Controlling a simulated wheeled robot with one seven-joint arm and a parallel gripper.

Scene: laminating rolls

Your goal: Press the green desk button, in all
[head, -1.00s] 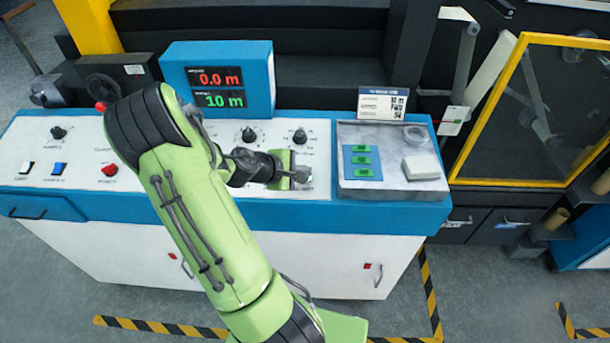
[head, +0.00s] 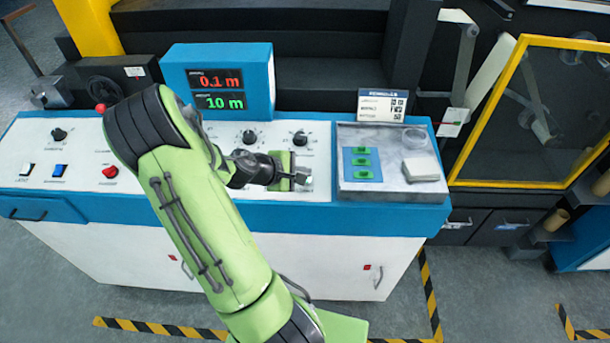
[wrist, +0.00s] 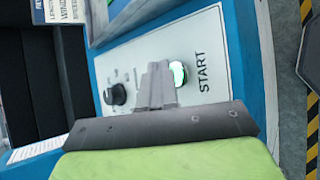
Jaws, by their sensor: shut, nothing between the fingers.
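The green desk button (wrist: 179,73) is lit, on the white panel beside the word START in the wrist view. My gripper (wrist: 160,72) is shut and empty, its fingertips at the button's edge and partly covering it. I cannot tell whether they touch it. In the head view my gripper (head: 303,177) is low over the right end of the white panel, and the button is hidden there. The display box (head: 219,82) reads 0.1 m in red above 10 m in green.
A black knob (wrist: 116,94) stands beside the fingers in the wrist view. To the right, a grey tray (head: 391,188) holds green pieces on a blue card, a white block and a clear round dish. A red button (head: 110,172) sits far left on the panel.

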